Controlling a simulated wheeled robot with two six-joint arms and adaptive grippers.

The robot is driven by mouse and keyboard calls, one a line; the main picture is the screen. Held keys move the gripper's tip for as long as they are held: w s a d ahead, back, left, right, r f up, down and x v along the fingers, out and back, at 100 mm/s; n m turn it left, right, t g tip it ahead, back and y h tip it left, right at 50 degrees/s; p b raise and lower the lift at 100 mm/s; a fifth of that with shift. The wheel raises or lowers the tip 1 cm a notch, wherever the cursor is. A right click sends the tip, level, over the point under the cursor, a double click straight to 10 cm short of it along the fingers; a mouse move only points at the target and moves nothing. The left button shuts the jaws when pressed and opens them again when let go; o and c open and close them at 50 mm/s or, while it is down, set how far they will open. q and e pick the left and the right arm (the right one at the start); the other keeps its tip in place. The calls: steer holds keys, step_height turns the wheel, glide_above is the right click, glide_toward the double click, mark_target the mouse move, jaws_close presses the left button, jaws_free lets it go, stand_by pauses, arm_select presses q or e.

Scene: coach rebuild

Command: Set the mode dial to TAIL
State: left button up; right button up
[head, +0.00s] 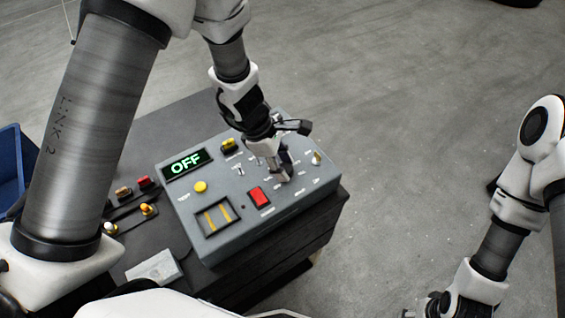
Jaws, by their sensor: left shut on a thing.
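The grey control box (225,240) stands on a dark table, with a green-lit display (187,164) reading OFF. My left gripper (283,170) comes down from above onto the right part of the panel. It is shut on the mode dial (285,179), which is mostly hidden between its fingers. Small labels ring the dial, but they are too small to read, so I cannot tell where it points. My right gripper (438,305) is at the bottom edge, partly cut off and away from the box; its jaws do not show clearly.
The panel also has a red rocker switch (259,197), a yellow button (201,187) and a small knob (317,158). Several plugs and buttons lie left of the box, beside a white block (155,268). A blue bin (12,165) is at the far left.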

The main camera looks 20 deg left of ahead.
arm_select(q)
steer(key=shift+s+f, duration=0.1)
steer(key=m+g+p, duration=0.1)
steer(key=m+p, duration=0.1)
steer(key=m, duration=0.2)
steer(key=shift+g+p, duration=0.4)
steer(key=m+g+p, duration=0.1)
steer(key=m, duration=0.1)
steer(key=shift+m+y, duration=0.3)
steer(key=shift+d+m+g+y+p, duration=0.1)
steer(key=shift+m+g+y+p, duration=0.3)
steer(key=shift+m, duration=1.1)
steer(key=shift+f, duration=0.1)
steer(key=o, duration=1.1)
steer(key=shift+w, duration=0.2)
steer(key=shift+o, duration=0.2)
steer(key=shift+w, duration=0.1)
